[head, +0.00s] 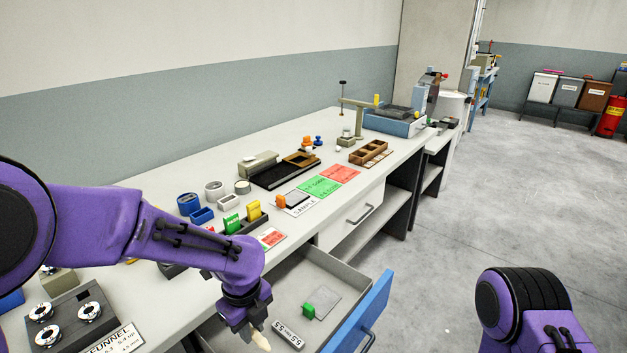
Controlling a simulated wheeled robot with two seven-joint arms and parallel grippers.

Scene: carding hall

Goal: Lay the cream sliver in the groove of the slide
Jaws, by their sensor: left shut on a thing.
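My left gripper (248,322) points down over the open drawer at the bottom of the view. It is shut on the cream sliver (260,341), whose pale tip hangs below the fingers. A flat grey plate with an orange end (293,201) lies by the SAMPLE label on the bench. A similar grey plate with a green end (318,305) lies in the drawer, right of the gripper. I cannot tell which piece is the slide, and no groove shows clearly. My right arm shows at the lower right; its gripper is out of view.
The open drawer (372,285) has a blue front and holds a grey bar marked 5.5 (288,335). Green and red cards (320,186), a black board (268,181), and a wooden tray (371,153) stand on the bench. A funnel block (72,325) stands at left. The floor at right is clear.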

